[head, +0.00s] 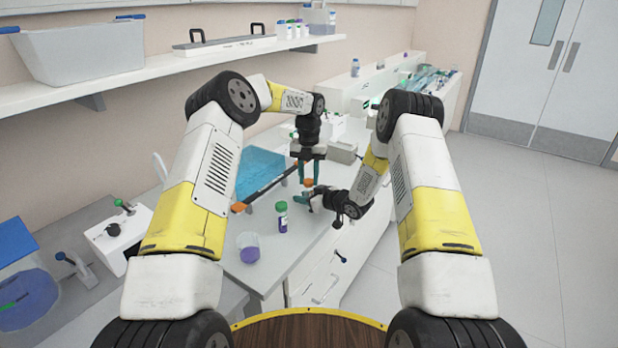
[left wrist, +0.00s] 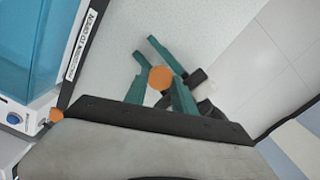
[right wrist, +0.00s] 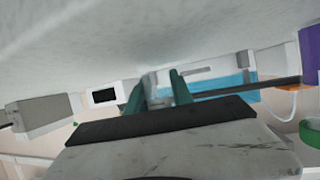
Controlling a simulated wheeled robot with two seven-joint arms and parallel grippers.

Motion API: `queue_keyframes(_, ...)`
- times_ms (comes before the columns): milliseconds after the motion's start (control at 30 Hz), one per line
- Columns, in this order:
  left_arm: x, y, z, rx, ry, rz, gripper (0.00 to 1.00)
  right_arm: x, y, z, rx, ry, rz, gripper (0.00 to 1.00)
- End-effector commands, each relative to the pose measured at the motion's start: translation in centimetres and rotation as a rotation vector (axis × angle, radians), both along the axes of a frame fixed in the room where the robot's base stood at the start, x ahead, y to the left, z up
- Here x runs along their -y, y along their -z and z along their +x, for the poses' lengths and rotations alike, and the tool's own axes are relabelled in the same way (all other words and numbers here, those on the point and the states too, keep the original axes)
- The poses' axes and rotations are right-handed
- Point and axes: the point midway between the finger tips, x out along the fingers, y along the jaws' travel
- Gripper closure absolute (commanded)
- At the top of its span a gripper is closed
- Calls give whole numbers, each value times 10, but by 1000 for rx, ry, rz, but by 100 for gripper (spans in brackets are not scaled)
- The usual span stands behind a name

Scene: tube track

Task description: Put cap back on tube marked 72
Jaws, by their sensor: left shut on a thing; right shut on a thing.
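An orange cap (head: 308,182) is between the teal fingertips of my left gripper (head: 309,178), which points down over the bench. The cap shows as an orange disc in the left wrist view (left wrist: 161,78). My right gripper (head: 310,197) comes in sideways just below the cap. Its fingers are shut on a pale, clear tube (right wrist: 155,92), mostly hidden by the fingers in the right wrist view. The cap appears above the tube; I cannot tell whether they touch. No number can be read on the tube.
A green-capped tube (head: 281,216) stands on the bench nearer me, with a purple-and-white tub (head: 249,248) beside it. A blue-windowed device (head: 262,172) is left of the grippers. The bench's right edge is close to my right gripper.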

Motion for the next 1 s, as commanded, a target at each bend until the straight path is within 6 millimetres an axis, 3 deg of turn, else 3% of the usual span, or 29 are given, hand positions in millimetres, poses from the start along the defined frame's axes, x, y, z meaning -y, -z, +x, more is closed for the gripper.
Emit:
queue_keyframes(100,-1,1,-1,-4,179,-6,100,0,0,0,0,0,0,100)
queue_keyframes(200,-1,0,0,0,246,-4,100,0,0,0,0,0,0,100)
queue_keyframes(500,-1,-1,1,2,259,-2,100,0,0,0,-1,0,-1,100)
queue_keyframes(533,-1,-1,1,2,259,-2,65,0,0,0,-1,0,-1,100)
queue_keyframes(633,-1,0,1,2,258,-2,47,0,0,0,-1,0,-1,100)
queue_keyframes(1000,2,0,-1,-2,260,-5,47,-1,0,0,0,-1,0,100)
